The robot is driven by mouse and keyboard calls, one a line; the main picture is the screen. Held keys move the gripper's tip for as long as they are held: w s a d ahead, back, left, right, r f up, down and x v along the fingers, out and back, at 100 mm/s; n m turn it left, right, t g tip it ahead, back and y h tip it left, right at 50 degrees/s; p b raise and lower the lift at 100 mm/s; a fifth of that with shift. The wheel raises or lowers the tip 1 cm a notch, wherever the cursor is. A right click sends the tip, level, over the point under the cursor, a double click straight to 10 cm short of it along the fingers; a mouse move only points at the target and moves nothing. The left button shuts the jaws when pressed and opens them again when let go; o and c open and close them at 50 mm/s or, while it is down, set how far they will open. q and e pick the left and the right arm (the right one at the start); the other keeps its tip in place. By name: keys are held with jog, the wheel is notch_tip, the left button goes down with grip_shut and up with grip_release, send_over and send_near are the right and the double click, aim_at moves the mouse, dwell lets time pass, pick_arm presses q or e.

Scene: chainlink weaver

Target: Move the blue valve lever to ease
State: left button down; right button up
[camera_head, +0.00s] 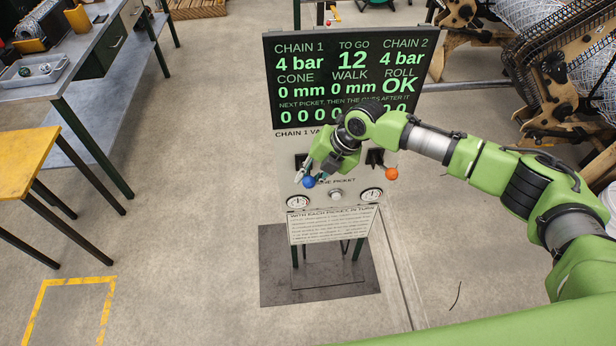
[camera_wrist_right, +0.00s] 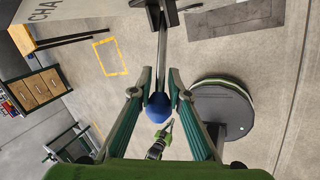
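The blue valve lever has a round blue knob (camera_head: 309,182) at the lower left of the control panel's face. In the right wrist view the blue knob (camera_wrist_right: 158,107) sits between the fingers, with its metal rod running up to the panel. My right gripper (camera_wrist_right: 159,82) reaches down over the lever, one finger on each side of the knob. The fingers lie very close to it, but I cannot tell whether they press on it. My left gripper is not in view.
A second lever with an orange knob (camera_head: 391,174) stands right of the blue one. Gauges (camera_head: 298,202) sit below. The display (camera_head: 345,65) rises behind my right arm. A yellow table (camera_head: 22,160) stands left, machinery (camera_head: 560,60) upper right. The floor between is clear.

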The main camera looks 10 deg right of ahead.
jog(key=shift+f, duration=0.15)
grip_shut()
